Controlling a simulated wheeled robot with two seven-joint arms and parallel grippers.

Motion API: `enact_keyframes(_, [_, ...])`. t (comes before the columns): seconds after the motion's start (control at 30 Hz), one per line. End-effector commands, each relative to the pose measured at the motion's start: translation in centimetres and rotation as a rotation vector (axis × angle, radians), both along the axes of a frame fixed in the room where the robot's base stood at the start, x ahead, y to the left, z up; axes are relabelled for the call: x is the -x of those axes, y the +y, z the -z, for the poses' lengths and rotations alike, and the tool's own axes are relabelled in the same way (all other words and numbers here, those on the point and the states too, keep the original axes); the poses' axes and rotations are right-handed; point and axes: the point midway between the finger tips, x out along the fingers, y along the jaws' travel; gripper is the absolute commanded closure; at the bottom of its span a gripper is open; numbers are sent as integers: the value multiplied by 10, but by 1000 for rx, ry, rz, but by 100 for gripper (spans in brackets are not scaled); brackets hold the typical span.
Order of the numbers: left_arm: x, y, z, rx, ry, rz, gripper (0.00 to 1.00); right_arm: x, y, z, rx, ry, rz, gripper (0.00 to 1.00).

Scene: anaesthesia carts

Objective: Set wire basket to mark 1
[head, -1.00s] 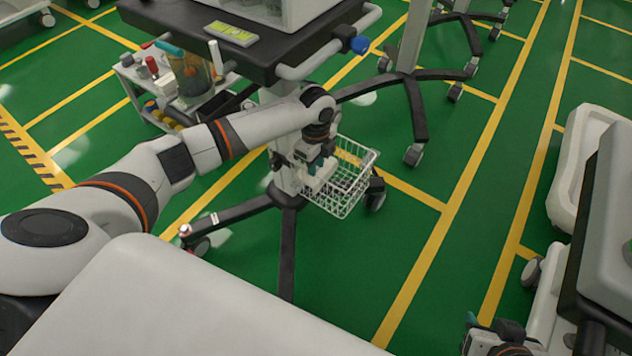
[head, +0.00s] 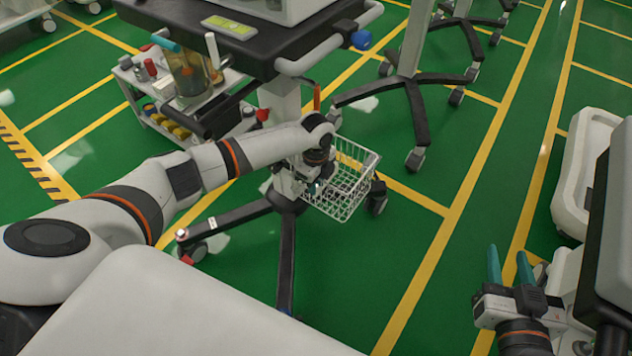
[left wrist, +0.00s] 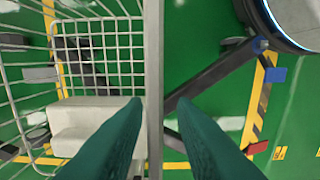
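The white wire basket (head: 352,178) hangs low beside the cart's column in the head view. My left gripper (head: 313,188) is at the basket's left side, with its fingertips partly hidden by the wrist. In the left wrist view, the basket's wire mesh (left wrist: 105,45) fills the left half. The two green fingers (left wrist: 163,108) are apart, with a straight grey basket rim (left wrist: 153,60) running between them; I see a gap beside it. My right gripper (head: 508,268) is open and empty at the lower right. I cannot make out mark 1.
The cart's column (head: 280,100) and dark wheeled legs (head: 286,255) are close to the basket. The tabletop (head: 240,45) overhangs above. Another wheeled stand (head: 412,88) is behind. Green floor lies open at right centre.

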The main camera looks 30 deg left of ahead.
Motion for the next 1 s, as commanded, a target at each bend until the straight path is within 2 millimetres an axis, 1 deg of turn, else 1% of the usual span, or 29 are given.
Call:
enact_keyframes(0.03, [0,0,0,0,0,0,75,0,0,0,0,1,0,64])
enact_keyframes(0.17, [0,0,0,0,0,0,97,0,0,0,0,1,0,64])
enact_keyframes(0.2, [0,0,0,0,0,0,100,0,0,0,0,1,0,64])
enact_keyframes(1.0, [1,0,0,1,2,0,100,0,0,0,1,3,1,64])
